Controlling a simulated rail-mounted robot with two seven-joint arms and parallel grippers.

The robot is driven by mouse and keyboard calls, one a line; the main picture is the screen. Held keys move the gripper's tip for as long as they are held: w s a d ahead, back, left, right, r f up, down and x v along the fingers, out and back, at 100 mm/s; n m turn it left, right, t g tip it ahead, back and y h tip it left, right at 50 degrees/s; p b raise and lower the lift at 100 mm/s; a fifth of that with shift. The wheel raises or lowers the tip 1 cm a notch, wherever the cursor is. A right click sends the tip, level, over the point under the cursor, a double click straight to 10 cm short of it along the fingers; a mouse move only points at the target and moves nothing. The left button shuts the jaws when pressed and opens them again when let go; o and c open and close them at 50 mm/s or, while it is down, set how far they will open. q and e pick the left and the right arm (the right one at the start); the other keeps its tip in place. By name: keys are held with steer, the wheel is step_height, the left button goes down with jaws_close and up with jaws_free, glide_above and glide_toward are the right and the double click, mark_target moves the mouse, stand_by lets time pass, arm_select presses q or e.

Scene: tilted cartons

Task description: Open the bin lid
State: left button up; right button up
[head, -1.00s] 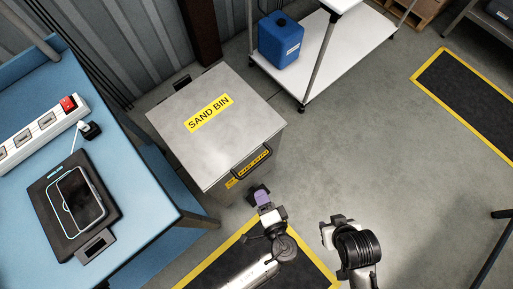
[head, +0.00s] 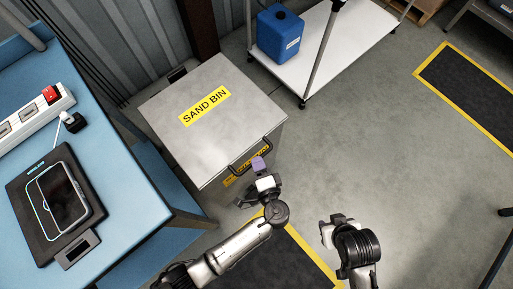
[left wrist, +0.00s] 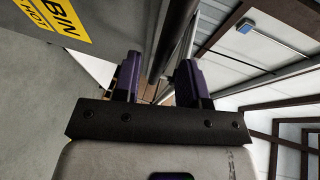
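The grey sand bin (head: 243,178) stands on the floor with its flat lid (head: 185,135) shut. A yellow SAND BIN label is on the lid. A dark handle (head: 240,164) runs along the lid's front edge. My left gripper (head: 259,163), with purple fingers, is at the right end of the handle. In the left wrist view my left gripper (left wrist: 160,82) has its fingers apart, with a dark bar showing in the gap; I cannot tell whether they touch it. My right gripper (head: 333,228) is away from the bin, over the floor; its finger opening is unclear.
A blue workbench (head: 110,135) with a power strip (head: 25,122) and a dark device (head: 55,205) stands left of the bin. A white shelf cart (head: 325,40) with a blue canister (head: 280,33) stands behind right.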

arm_select(q)
steer(key=shift+x, duration=1.25)
steer(key=shift+c, duration=0.2)
jaws_close()
